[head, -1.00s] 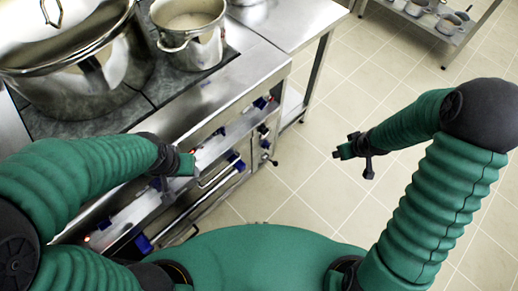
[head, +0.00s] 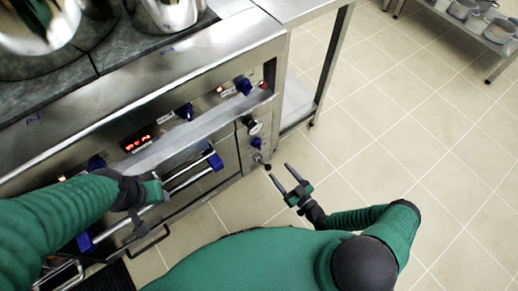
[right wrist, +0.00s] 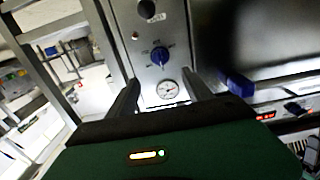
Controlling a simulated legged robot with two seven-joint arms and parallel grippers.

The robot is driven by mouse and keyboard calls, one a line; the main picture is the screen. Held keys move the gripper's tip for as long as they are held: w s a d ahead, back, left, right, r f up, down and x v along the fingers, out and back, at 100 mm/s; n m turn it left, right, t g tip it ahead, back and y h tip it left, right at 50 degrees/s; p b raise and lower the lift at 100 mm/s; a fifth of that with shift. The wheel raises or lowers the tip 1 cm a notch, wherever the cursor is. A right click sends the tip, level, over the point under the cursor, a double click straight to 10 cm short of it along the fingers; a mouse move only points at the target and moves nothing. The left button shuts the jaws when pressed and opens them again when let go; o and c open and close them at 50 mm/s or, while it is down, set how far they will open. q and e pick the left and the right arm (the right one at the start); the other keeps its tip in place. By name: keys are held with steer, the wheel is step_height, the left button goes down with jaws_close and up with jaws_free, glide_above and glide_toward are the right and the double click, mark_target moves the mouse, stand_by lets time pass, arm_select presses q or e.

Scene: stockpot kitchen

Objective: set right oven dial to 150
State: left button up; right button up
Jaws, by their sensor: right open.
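The oven front (head: 140,160) shows in the head view, with a narrow control panel at its right end. On that panel a blue dial (head: 257,142) sits above a round gauge. The right wrist view shows this blue dial (right wrist: 160,55) and the white gauge (right wrist: 167,89) facing me; the dial's exact setting is too small to read. My right gripper (head: 280,172) is open and empty, apart from the panel, to its lower right in the head view. In the right wrist view its fingers (right wrist: 160,82) straddle the gauge's position in the picture. My left gripper (head: 150,190) is before the oven front; its jaws are unclear.
Other blue knobs (head: 184,111) and a red display (head: 138,143) line the upper oven front. Blue-ended door handles (head: 190,178) stick out. Pots (head: 165,12) stand on the stove top. A steel table (head: 335,55) adjoins the right end.

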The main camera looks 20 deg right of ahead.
steer(key=b, duration=0.1)
glide_toward(260, 148)
steer(key=x, duration=0.3)
steer(key=b+x, duration=0.1)
steer(key=x, duration=0.2)
steer(key=b+x, duration=0.1)
steer(key=x, duration=0.3)
steer(key=shift+w+d+f, duration=0.1)
steer(key=shift+w+f, duration=0.05)
steer(key=shift+f, duration=0.25)
steer(key=shift+d, duration=0.15)
steer(key=c, duration=0.4)
arm_select(q)
steer(key=f, duration=0.4)
steer(key=shift+a+b, duration=0.2)
steer(key=shift+b, duration=0.1)
arm_select(e)
jaws_close()
